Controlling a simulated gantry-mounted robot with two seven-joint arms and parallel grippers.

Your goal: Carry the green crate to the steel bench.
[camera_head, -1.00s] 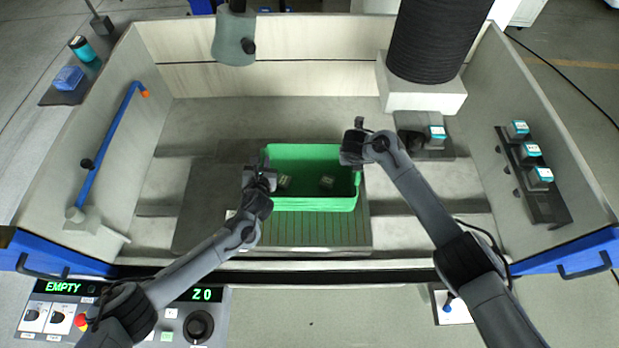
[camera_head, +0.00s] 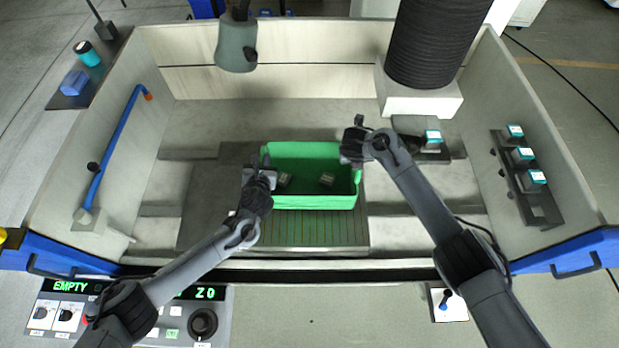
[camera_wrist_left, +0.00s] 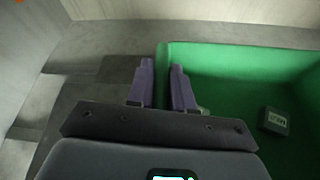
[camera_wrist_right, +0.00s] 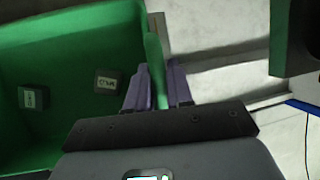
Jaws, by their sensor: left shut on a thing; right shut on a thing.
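The green crate (camera_head: 312,200) is an open box inside the grey machine tank, over a slatted plate (camera_head: 300,232). Two small dark blocks (camera_head: 327,180) lie in it. My left gripper (camera_head: 260,168) is shut on its left wall; in the left wrist view its purple fingers (camera_wrist_left: 163,85) straddle that wall. My right gripper (camera_head: 355,150) is shut on its right wall, and its fingers (camera_wrist_right: 158,85) straddle the wall in the right wrist view. I cannot tell whether the crate is clear of the plate. I cannot make out the steel bench.
Tank walls stand around the crate, with a blue front rail (camera_head: 60,257) below. A black ribbed column (camera_head: 433,40) and a grey-green head (camera_head: 236,45) hang at the back. A blue pipe (camera_head: 115,145) runs along the left wall. A rack (camera_head: 530,185) holds teal-topped blocks at right.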

